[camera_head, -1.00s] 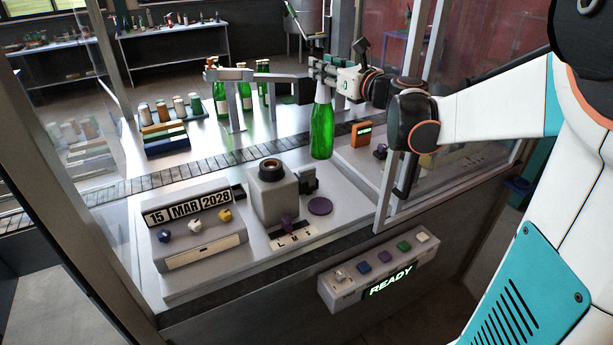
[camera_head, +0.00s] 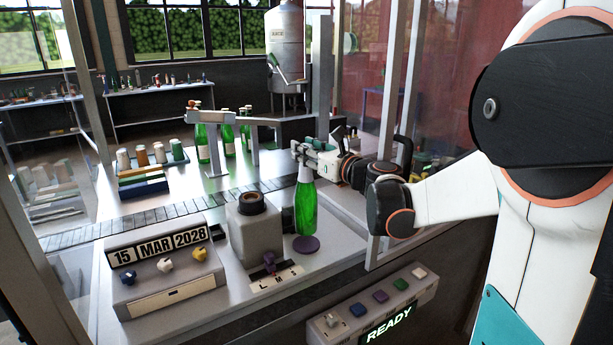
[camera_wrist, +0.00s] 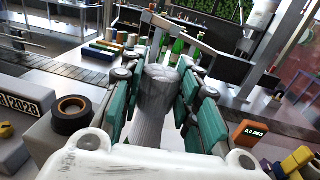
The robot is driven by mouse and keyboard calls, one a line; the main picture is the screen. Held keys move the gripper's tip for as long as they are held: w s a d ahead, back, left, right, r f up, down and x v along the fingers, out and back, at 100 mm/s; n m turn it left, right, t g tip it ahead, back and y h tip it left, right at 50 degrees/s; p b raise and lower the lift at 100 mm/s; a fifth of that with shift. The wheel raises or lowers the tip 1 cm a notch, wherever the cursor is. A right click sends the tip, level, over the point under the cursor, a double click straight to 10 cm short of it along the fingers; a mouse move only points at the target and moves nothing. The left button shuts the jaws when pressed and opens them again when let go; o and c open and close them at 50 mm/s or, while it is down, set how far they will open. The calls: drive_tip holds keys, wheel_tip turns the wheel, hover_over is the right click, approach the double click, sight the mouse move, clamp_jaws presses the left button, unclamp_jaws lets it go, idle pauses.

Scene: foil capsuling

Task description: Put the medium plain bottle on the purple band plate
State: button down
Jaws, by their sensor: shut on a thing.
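The plain green bottle (camera_head: 305,208) with a pale foil-covered neck is upright in my gripper (camera_head: 303,160). No label shows on its visible side. Its base is right at the purple round plate (camera_head: 307,246), overlapping the plate's far part in the head view; I cannot tell if it touches or hovers just above. In the wrist view my gripper (camera_wrist: 165,78) has its teal and grey fingers on both sides of the pale neck (camera_wrist: 160,92). The bottle's lower body and the plate are hidden there.
A grey capsuling block with a dark ring (camera_head: 251,203) stands close left of the bottle. A date panel (camera_head: 160,250) is further left. Labelled green bottles (camera_head: 202,150) stand behind the conveyor (camera_head: 150,217). A metal frame post (camera_head: 388,150) rises to the right.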

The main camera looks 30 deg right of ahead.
sight(307, 167)
drive_tip(key=shift+f+b, duration=1.75)
drive_tip(key=shift+f, duration=0.55)
drive_tip(key=shift+r, duration=0.1)
drive_tip(key=c, duration=1.2)
unclamp_jaws()
drive_tip(key=shift+s, duration=0.15)
drive_tip(key=s+d+p, duration=0.2)
drive_tip(key=s+p, duration=0.1)
drive_tip(key=s, duration=0.8)
drive_tip(key=shift+s, duration=0.35)
